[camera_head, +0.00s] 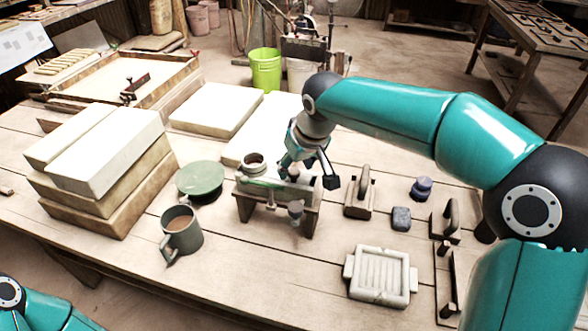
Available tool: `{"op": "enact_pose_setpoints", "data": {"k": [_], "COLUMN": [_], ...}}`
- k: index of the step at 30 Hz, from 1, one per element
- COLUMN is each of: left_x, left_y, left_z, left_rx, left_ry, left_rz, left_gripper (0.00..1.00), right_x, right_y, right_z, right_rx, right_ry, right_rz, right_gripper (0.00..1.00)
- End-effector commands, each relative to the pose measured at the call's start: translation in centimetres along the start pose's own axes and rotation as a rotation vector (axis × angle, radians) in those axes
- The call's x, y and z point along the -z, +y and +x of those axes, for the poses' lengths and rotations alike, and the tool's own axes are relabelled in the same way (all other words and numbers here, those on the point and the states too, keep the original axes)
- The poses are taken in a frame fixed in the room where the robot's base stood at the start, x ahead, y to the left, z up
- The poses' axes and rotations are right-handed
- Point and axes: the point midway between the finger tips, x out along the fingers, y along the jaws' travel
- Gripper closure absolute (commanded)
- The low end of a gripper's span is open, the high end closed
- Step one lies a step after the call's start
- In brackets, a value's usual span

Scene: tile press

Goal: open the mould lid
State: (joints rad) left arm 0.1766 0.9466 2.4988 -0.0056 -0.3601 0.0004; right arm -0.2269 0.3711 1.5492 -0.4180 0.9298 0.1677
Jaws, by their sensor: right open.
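A small wooden stand (244,208) sits mid-table with metal fittings on it and a pale round collar (254,163) at its left end. I cannot make out a separate mould lid on it; my right gripper hides part of its top. A pale square grooved piece with side lugs (381,274) lies flat at the front right. My right gripper (308,175) is open, pointing down over the stand's right part. I cannot tell whether it touches anything. My left arm shows only at the lower left corner, its gripper out of view.
A wooden-handled block (360,195), a dark stone block (401,218) and a dark knob (421,188) stand right. Stacked slabs (105,155) fill the left. The front middle table is clear.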

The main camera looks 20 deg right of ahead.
Motion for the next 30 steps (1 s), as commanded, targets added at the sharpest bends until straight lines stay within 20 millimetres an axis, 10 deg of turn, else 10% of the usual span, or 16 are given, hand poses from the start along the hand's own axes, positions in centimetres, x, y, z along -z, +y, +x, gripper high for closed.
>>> {"op": "enact_pose_setpoints", "data": {"k": [14,24,30], "left_x": [0.00,0.00,0.00], "left_y": [-0.02,-0.02,-0.02], "left_z": [0.06,0.06,0.06], "left_rx": [0.000,0.000,0.000], "left_ry": [0.000,0.000,0.000], "left_rz": [0.000,0.000,0.000], "left_gripper": [0.60,0.60,0.60], "right_x": [-0.07,-0.09,-0.10], "right_y": [0.08,0.13,0.16], "right_z": [1.59,1.55,1.53], "right_rx": [-0.001,-0.001,-0.001], "right_ry": [-0.001,-0.001,-0.001], "right_rz": [0.001,0.002,0.002], "right_gripper": [0.47,1.00,1.00]}}
